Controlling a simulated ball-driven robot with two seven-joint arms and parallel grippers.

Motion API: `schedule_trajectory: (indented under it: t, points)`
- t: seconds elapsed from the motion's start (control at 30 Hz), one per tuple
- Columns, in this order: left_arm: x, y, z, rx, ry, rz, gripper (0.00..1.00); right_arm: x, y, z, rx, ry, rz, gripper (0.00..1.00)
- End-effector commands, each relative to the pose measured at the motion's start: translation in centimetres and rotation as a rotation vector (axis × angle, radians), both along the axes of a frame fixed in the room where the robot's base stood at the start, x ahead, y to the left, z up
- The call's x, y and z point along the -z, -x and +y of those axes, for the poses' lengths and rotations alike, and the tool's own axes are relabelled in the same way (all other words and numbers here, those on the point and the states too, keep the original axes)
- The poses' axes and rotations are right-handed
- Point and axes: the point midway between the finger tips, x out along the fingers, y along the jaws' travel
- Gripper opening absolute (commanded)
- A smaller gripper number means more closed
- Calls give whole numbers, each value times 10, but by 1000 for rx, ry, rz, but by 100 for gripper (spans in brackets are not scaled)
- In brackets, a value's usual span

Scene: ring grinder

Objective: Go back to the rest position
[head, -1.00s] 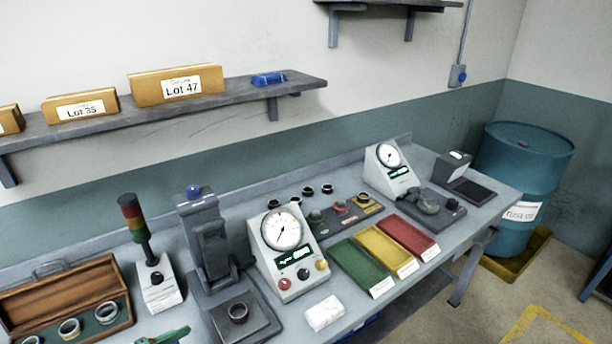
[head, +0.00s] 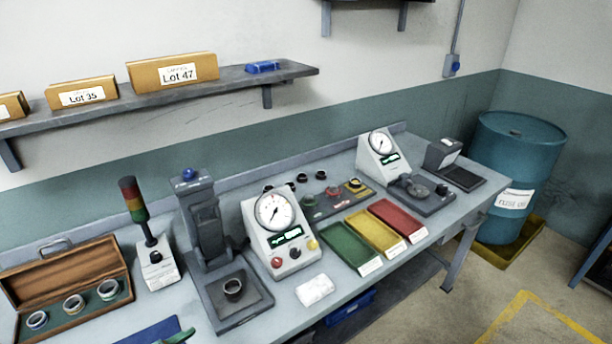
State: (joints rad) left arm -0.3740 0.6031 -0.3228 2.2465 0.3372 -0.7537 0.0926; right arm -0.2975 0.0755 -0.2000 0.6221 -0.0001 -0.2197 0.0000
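Neither of my grippers shows in the head view. The workbench (head: 335,288) runs diagonally across the view. A dark ring (head: 233,287) sits on the base plate of the grey press-like station (head: 205,225). A dial gauge box (head: 277,230) stands beside it, and a second dial gauge box (head: 383,156) stands farther right. Green (head: 349,246), yellow (head: 375,232) and red (head: 396,219) trays lie side by side. An open wooden case (head: 68,280) holds three rings at the left.
A white cloth (head: 314,290) lies near the bench's front edge. A green-handled object (head: 178,337) is cut off at the bottom. A blue drum (head: 518,165) stands right of the bench. Open floor (head: 450,315) shows at lower right.

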Motion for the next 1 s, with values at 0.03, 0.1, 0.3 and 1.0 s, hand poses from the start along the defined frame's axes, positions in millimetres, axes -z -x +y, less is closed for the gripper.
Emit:
schedule_trajectory:
  t: [0.03,0.1,0.3,1.0]
  points:
    - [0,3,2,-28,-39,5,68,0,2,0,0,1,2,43]
    - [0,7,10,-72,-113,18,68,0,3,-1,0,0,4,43]
    - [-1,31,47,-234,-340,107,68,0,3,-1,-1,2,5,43]
    - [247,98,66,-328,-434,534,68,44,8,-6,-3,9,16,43]
